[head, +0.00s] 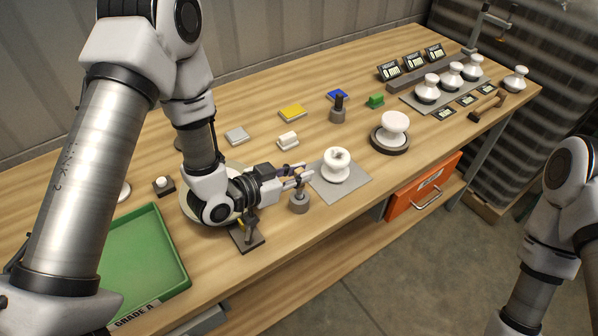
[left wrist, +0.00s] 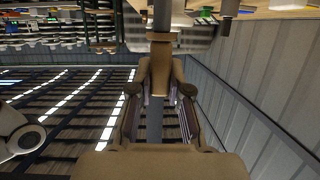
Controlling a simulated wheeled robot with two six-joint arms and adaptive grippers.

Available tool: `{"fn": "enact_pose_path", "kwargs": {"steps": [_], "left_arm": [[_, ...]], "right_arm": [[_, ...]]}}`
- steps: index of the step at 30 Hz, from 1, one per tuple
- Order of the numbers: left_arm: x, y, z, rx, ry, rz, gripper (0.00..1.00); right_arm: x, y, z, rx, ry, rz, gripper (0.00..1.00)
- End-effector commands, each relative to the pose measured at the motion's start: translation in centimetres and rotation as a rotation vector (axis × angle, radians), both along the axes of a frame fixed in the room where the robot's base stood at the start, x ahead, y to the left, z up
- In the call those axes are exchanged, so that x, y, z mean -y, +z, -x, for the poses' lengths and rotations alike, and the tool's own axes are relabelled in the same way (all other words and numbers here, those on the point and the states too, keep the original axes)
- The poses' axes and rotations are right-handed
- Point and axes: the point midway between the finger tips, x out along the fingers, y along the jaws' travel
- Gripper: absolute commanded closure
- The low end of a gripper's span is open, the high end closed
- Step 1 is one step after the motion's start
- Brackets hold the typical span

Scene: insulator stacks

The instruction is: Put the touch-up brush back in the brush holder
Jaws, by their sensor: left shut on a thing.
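My right gripper is outside the views.
A white insulator (head: 336,166) on a grey mat (head: 357,187) is close right of the gripper. A dark stand (head: 247,240) is close left, and a green tray (head: 176,238) farther left.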

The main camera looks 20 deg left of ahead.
Motion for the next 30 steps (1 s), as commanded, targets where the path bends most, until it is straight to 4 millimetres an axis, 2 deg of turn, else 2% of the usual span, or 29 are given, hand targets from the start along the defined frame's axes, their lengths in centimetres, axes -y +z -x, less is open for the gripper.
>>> {"fn": "enact_pose_path", "kwargs": {"steps": [4,5,6,7,17,30], "left_arm": [[0.0,-0.5,0.0,0.0,0.0,0.0,1.0],[0.0,-0.3,0.0,0.0,0.0,0.0,0.73],[0.0,-0.3,0.0,0.0,0.0,0.0,0.58],[0.0,-0.3,0.0,0.0,0.0,0.0,0.54],[-0.2,-0.2,0.2,-0.001,0.001,0.0,0.54],[-3.9,1.7,5.4,-0.002,0.004,0.002,0.54]], "right_arm": [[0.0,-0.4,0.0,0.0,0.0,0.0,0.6],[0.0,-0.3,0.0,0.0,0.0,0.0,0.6],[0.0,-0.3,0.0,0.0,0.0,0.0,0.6],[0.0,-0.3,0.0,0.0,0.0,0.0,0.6],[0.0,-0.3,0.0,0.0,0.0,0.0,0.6],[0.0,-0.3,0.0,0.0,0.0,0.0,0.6]]}}
